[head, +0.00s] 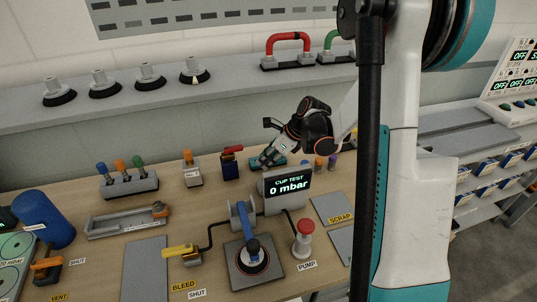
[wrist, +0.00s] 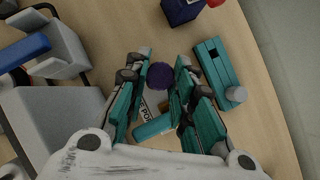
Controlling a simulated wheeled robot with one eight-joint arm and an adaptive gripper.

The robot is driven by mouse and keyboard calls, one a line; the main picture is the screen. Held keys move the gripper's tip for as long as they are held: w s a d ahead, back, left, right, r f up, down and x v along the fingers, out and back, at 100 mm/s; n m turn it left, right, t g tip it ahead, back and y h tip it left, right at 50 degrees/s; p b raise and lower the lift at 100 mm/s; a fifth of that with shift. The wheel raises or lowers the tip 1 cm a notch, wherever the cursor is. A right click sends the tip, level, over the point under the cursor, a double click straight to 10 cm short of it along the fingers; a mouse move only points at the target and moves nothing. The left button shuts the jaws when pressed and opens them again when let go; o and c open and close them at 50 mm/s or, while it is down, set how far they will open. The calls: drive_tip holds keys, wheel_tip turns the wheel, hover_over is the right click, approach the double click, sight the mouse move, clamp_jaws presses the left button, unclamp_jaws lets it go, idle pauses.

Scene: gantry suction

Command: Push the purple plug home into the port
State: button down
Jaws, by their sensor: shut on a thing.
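My gripper (wrist: 163,65) has its two teal fingers on either side of the round purple plug (wrist: 160,76) and is shut on it. In the head view my gripper (head: 268,156) is low over the back of the bench, behind the cup test display, and the plug in it cannot be made out. A partly hidden label beginning "PO" (wrist: 147,107) lies between the fingers in the wrist view, beside a teal piece (wrist: 153,128). The port's opening is not clearly visible, and I cannot tell how deep the plug sits.
A slotted teal block (wrist: 211,68) lies right of the fingers in the wrist view. A dark blue box with a red handle (head: 230,162) stands left of my gripper. The cup test display (head: 287,183) is close in front.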

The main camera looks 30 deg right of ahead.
drive_tip(key=shift+d+r+m, duration=0.1)
drive_tip(key=shift+d+m, duration=0.05)
drive_tip(key=shift+m, duration=0.15)
drive_tip(key=shift+f+b, duration=0.2)
drive_tip(key=shift+b, duration=0.15)
wheel_tip(320, 180, down, 4)
drive_tip(key=b, duration=0.3)
drive_tip(key=shift+r, duration=0.1)
drive_tip(key=shift+b, duration=0.3)
drive_tip(key=shift+f+b, duration=1)
drive_tip(key=shift+f, duration=0.2)
drive_tip(key=c, duration=1.3)
unclamp_jaws()
